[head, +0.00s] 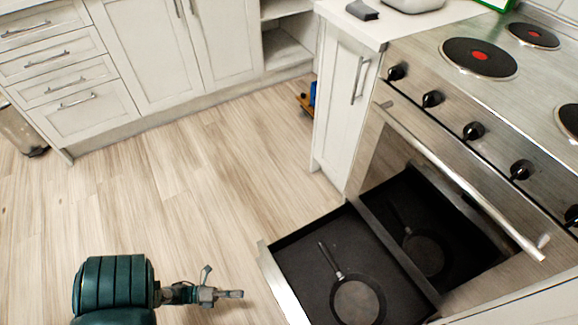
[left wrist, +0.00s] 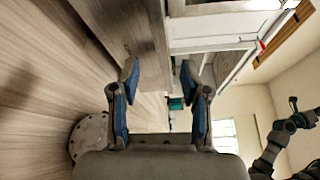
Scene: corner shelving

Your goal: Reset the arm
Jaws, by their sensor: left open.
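My left gripper (head: 225,293) shows in the head view at the lower middle, over the wood floor and left of the pulled-out drawer. In the left wrist view its two blue-padded fingers (left wrist: 159,72) stand apart with nothing between them. It holds nothing and appears apart from the drawer. My right gripper is not seen in the head view. Dark arm links show at the right edge of the left wrist view, but no right gripper can be made out there.
A drawer (head: 300,245) under the stove (head: 440,130) stands open with a frying pan (head: 357,300) in it. A second pan shape behind it may be a reflection. White cabinets (head: 180,50) line the back. The wood floor (head: 190,185) between is clear.

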